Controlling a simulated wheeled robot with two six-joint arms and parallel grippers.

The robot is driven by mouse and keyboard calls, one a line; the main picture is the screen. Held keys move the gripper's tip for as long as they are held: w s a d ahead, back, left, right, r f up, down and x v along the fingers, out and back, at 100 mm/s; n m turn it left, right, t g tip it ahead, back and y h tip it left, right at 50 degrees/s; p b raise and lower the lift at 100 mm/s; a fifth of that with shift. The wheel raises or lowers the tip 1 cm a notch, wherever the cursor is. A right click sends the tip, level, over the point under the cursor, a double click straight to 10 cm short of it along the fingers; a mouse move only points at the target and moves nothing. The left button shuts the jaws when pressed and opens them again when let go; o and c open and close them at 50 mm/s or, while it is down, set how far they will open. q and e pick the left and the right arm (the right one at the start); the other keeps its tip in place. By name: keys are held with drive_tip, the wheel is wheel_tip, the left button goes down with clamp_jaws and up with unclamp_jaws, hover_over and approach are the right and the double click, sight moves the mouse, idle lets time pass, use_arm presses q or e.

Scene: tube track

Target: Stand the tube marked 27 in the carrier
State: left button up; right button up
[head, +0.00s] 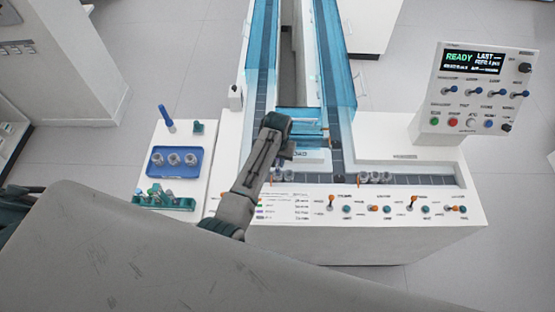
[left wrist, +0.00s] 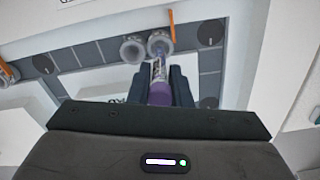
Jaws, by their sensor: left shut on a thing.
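My left gripper (left wrist: 165,88) is shut on a clear tube with a purple cap (left wrist: 160,94). In the head view my left gripper (head: 285,150) is over the near end of the track, and the tube is not clear there. In the left wrist view the tube's far end points at a grey round carrier (left wrist: 159,43). I cannot tell whether the tube end is inside it or just above it. A second grey carrier (left wrist: 133,49) stands beside it. The number on the tube is not readable. My right gripper is not in view.
A blue rack (head: 175,161) with several grey pucks and a green rack (head: 165,200) with tubes stand on the left bench. More carriers (head: 375,178) sit on the track's right part. Orange levers line the front panel. A control box (head: 475,88) shows READY.

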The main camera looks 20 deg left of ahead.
use_arm(q)
drive_tip(key=shift+f, duration=1.1)
idle(0.4)
drive_tip(key=o, duration=0.8)
drive_tip(key=shift+r, duration=0.1)
drive_tip(key=shift+r, duration=0.25)
wheel_tip(320, 180, up, 9)
drive_tip(key=b, duration=0.3)
drive_tip(key=shift+r, duration=0.6)
